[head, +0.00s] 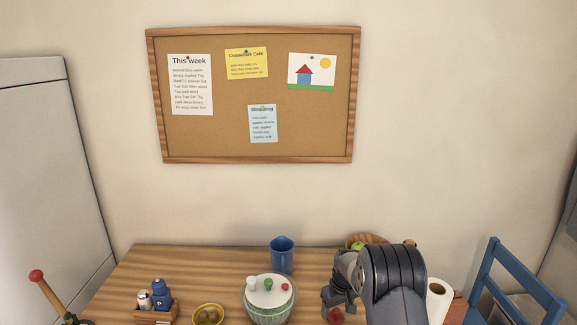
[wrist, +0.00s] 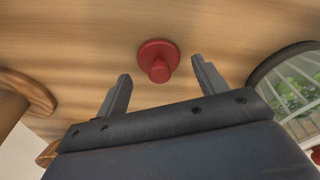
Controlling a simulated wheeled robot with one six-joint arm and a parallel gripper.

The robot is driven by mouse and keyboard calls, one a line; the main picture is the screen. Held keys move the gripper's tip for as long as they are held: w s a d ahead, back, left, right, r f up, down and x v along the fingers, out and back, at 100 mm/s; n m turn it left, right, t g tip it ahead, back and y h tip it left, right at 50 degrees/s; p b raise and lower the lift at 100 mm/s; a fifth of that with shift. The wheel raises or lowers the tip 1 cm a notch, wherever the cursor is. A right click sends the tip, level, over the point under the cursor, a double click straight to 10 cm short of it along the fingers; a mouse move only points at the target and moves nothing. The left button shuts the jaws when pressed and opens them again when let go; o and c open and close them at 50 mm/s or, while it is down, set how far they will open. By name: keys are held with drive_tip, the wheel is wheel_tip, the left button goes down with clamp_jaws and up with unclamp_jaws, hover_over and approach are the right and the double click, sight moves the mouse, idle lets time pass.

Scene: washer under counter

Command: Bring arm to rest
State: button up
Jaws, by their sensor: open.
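My gripper (head: 338,296) hangs over the right part of the wooden table (head: 190,262), in front of my dark arm link. In the wrist view my gripper (wrist: 160,74) has its two fingers spread apart with nothing held between them. A red knob-shaped object (wrist: 158,62) stands on the table just beyond the fingertips, apart from them as far as I can tell. A red thing (head: 335,316) also shows below my gripper in the head view, partly cut off by the lower edge.
A wooden bowl (head: 366,239) is behind my arm. A paper roll (head: 437,301) and blue chair (head: 518,284) are at right. A corkboard (head: 225,122) hangs above.

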wheel_tip(320, 180, down, 2)
drive_tip(key=shift+w+r+b, duration=0.1)
drive_tip(key=shift+r+b, duration=0.25)
drive_tip(key=shift+r, duration=1.9)
